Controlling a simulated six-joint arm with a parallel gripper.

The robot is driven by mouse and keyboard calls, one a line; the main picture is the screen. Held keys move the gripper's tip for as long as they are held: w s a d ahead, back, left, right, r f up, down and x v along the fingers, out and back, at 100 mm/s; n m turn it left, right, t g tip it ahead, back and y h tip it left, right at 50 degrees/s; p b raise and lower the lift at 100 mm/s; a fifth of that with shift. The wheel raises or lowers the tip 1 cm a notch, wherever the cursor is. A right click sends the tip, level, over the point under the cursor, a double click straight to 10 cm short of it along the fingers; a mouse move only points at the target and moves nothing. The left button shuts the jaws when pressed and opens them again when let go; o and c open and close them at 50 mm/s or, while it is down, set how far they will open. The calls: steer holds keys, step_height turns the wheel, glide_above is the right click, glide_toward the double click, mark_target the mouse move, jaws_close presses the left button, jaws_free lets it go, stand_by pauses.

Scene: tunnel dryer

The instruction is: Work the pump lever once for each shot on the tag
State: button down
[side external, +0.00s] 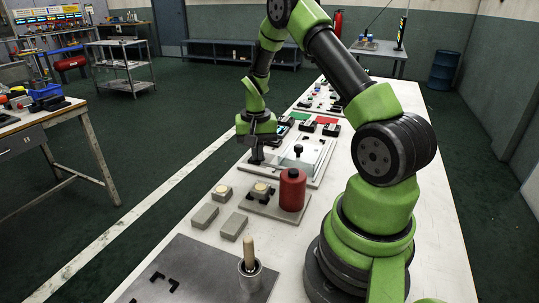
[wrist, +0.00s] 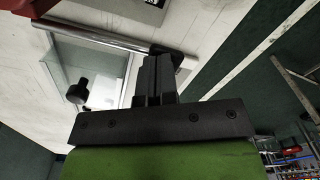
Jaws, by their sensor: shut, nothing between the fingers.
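My gripper (side external: 257,158) points down at the left edge of a pale plate with a clear cover (side external: 304,153) and a black knob (side external: 298,149). In the wrist view its fingers (wrist: 157,68) are together with nothing between them. A long grey metal bar (wrist: 105,37) runs just beyond the fingertips, with a dark piece near its right end; I cannot tell whether the fingers touch it or whether it is the pump lever. A red cylinder (side external: 292,190) stands on a grey plate nearer the camera. I cannot make out a tag with a shot count.
Grey blocks (side external: 234,226) lie on the white table (side external: 170,245) nearer the camera. A dark metal plate (side external: 190,275) carries a cup with a wooden handle (side external: 249,252). Red and green pads (side external: 300,117) lie beyond my gripper. A workbench (side external: 60,115) stands apart at left.

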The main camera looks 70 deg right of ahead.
steer(key=shift+r, duration=3.8)
step_height(320, 180, up, 4)
steer(key=shift+f, duration=3.05)
steer(key=shift+f, duration=0.15)
steer(key=shift+f, duration=3.1)
steer(key=shift+r, duration=4.3)
